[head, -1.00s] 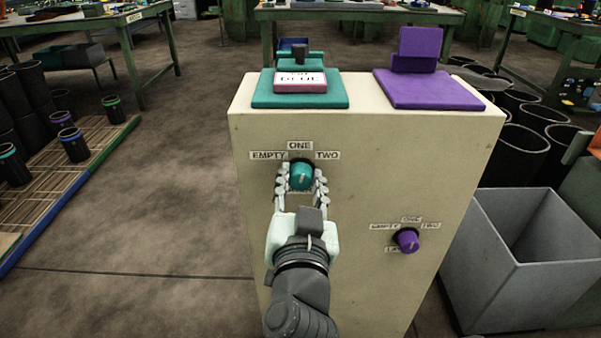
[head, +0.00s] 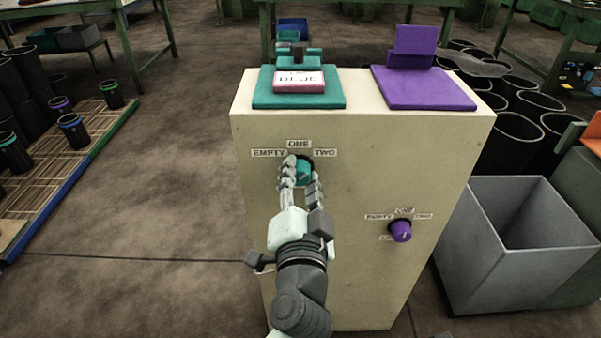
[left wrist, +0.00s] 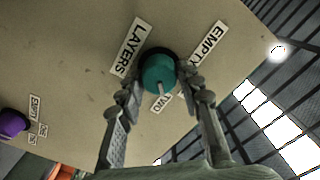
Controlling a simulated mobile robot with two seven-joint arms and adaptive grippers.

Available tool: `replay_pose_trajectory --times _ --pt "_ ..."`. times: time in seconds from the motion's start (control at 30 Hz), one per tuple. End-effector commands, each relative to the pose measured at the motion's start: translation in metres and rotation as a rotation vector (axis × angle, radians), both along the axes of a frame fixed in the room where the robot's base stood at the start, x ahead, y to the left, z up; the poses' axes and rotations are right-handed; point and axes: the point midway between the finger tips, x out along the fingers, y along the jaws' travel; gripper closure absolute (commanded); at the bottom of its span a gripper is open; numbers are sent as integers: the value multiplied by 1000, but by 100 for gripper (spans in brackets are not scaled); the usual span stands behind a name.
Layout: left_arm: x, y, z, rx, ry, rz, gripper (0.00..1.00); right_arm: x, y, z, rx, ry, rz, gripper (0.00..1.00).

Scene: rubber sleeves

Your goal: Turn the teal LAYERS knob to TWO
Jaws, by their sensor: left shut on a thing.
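The teal LAYERS knob (head: 304,168) is on the upper front face of the beige cabinet (head: 350,280). Its labels read EMPTY (head: 269,153) at left, ONE (head: 299,144) on top and TWO (head: 325,153) at right. My left gripper (head: 302,172) is shut on the knob, one finger on each side, partly hiding it. In the left wrist view the knob (left wrist: 158,72) sits between the fingertips. Its pale pointer line faces the partly hidden TWO label (left wrist: 165,100). The LAYERS label (left wrist: 131,47) shows there too. My right gripper is out of view.
A purple knob (head: 400,231) with its own labels is lower right on the same face. A teal stand with a label plate (head: 299,81) and a purple stand (head: 425,90) are on top. A grey bin (head: 500,260) is at right.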

Motion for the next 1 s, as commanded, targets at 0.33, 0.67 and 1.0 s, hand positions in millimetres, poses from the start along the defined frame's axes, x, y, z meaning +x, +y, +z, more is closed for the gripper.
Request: replay_pose_trajectory --times 0.33,0.67,1.0 --pt "0 0 1 11 -3 0 94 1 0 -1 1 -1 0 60" --pt "0 0 1 9 -1 0 45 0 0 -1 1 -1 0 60" --pt "-10 0 -1 8 3 -1 45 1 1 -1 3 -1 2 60"
